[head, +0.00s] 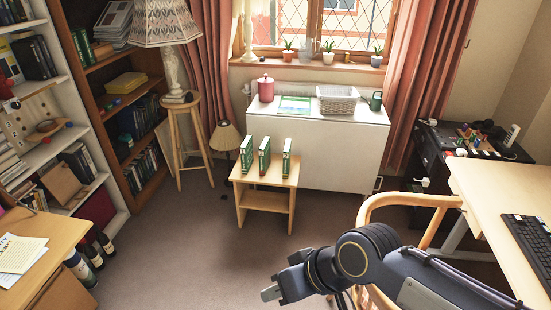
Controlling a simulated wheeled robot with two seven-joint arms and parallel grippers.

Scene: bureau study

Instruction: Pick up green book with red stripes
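My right gripper (270,285) is in the lower middle, in front of the small table and well apart from the books. I cannot tell whether its fingers are open. No held thing shows at it. My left gripper is not in view.
A wooden chair (412,200) and a desk with a keyboard (530,240) stand at the right. A white cabinet (335,160) is behind the small table. A stool with a lamp (180,120) and bookshelves (120,75) are at the left. The carpet (185,245) before the table is clear.

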